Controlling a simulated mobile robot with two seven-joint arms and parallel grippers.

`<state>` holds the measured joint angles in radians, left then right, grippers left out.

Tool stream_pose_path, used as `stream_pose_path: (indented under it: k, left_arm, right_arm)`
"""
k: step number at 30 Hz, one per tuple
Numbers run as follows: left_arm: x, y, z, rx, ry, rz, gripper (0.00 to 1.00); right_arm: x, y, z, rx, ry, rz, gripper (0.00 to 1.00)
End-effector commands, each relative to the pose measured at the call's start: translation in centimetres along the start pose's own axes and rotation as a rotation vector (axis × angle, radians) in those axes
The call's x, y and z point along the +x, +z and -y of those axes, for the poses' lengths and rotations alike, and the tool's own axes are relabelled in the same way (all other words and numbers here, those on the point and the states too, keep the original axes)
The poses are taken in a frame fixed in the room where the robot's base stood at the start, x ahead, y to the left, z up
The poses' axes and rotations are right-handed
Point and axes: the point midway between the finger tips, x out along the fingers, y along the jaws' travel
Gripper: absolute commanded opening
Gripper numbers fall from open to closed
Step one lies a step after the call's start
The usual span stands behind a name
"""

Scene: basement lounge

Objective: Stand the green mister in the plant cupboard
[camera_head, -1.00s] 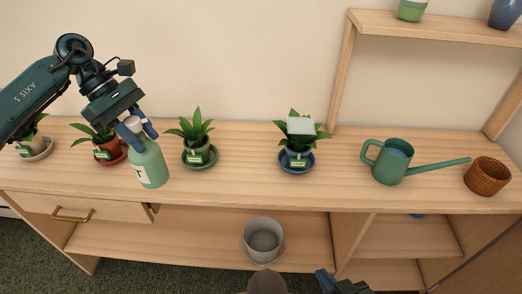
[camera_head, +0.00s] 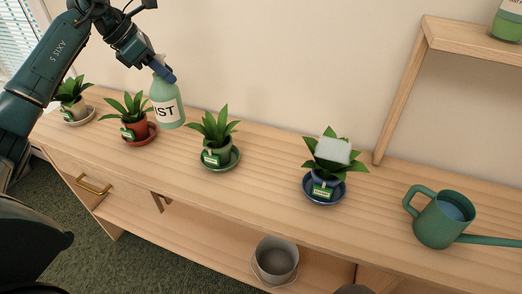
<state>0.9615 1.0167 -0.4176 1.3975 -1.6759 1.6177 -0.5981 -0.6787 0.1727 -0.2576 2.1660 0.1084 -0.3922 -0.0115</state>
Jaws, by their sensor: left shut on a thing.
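The green mister (camera_head: 167,105) is a pale green bottle with a white label showing "IST". It hangs nearly upright from my left gripper (camera_head: 162,74), which is shut around its top. The mister appears raised above the wooden bench top, behind and between the red-potted plant and the green-potted plant. Below the bench top is an open lower compartment (camera_head: 205,243) with a drawer (camera_head: 85,176) at its left; I cannot tell whether this is the plant cupboard. My right gripper is not in view.
Potted plants stand along the bench: a beige pot (camera_head: 72,102), a red pot (camera_head: 134,130), a green pot (camera_head: 216,157) and a blue pot (camera_head: 323,187) with a pale block in its leaves. A watering can (camera_head: 440,222) stands right. A grey bucket (camera_head: 274,262) sits below.

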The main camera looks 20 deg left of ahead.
Motion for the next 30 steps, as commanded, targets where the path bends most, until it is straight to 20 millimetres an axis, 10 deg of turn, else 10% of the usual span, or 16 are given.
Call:
stream_pose_path:
  k: [30]
  left_arm:
    - [8.2,-5.4,-0.1,-0.001,0.005,0.005,0.0]
  right_arm:
    - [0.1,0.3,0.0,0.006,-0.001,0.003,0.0]
